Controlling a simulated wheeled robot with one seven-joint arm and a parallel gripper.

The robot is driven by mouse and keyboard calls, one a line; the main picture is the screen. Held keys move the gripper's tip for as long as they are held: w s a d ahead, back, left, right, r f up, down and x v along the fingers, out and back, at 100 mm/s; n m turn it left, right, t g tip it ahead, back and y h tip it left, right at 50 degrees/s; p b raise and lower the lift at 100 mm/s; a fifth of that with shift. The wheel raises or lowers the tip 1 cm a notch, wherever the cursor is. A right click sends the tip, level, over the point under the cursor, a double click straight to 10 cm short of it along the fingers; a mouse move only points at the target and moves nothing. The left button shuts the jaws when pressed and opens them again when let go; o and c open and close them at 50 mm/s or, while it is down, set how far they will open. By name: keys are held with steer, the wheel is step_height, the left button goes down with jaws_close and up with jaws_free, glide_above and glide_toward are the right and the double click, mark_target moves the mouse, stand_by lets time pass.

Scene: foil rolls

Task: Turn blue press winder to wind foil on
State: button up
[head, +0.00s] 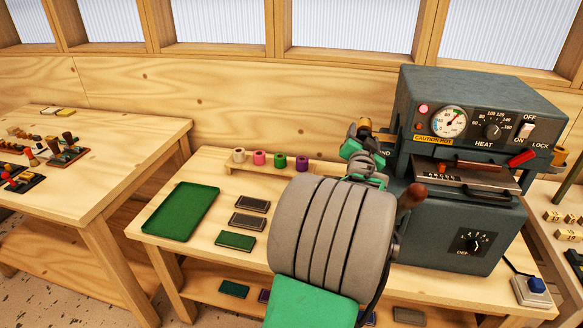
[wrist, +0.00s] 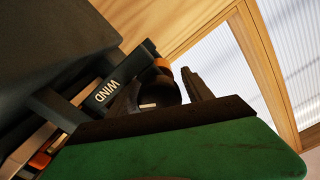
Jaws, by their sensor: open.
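The blue-grey press (head: 455,225) stands on the right of the bench. On its left side is the winder, with a dark round knob (wrist: 160,93) beside a WIND label (wrist: 107,92) in the wrist view. A copper-coloured foil roll (head: 365,124) sits there; it also shows in the wrist view (wrist: 162,65). My gripper (head: 362,138) is at the winder, open, with its fingers (wrist: 165,84) on either side of the dark knob. In the head view my gripper and arm mostly hide the knob. I cannot tell whether the fingers touch it.
A rack of coloured foil rolls (head: 260,166) stands left of my gripper. A green tray (head: 181,212) and several dark plates (head: 250,204) lie on the bench. The press has a brown-knobbed handle (head: 412,195), a CAUTION HOT label (head: 433,138) and a red lever (head: 521,158).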

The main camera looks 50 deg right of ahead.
steer(key=n+p, duration=0.2)
steer(key=p, duration=0.1)
steer(key=shift+s+d+r+n, duration=0.1)
steer(key=shift+r+n, duration=0.2)
steer(key=s+a+n+b, duration=0.1)
steer(key=s+a+b, duration=0.1)
steer(key=s+a, duration=0.35)
steer(key=w+a+f+n+t+y+b, duration=0.1)
steer(key=w+a+f+n+y, duration=0.2)
steer(key=w+a, duration=0.6)
steer(key=w+a+f+n+y+b, duration=0.1)
steer(key=w+a+f+n+y, duration=0.2)
steer(key=w+a+f+y, duration=0.3)
steer(key=shift+w+a+f+n+t, duration=0.45)
steer(key=shift+w+a, duration=1.85)
steer(key=shift+a, duration=1.3)
steer(key=shift+f, duration=0.15)
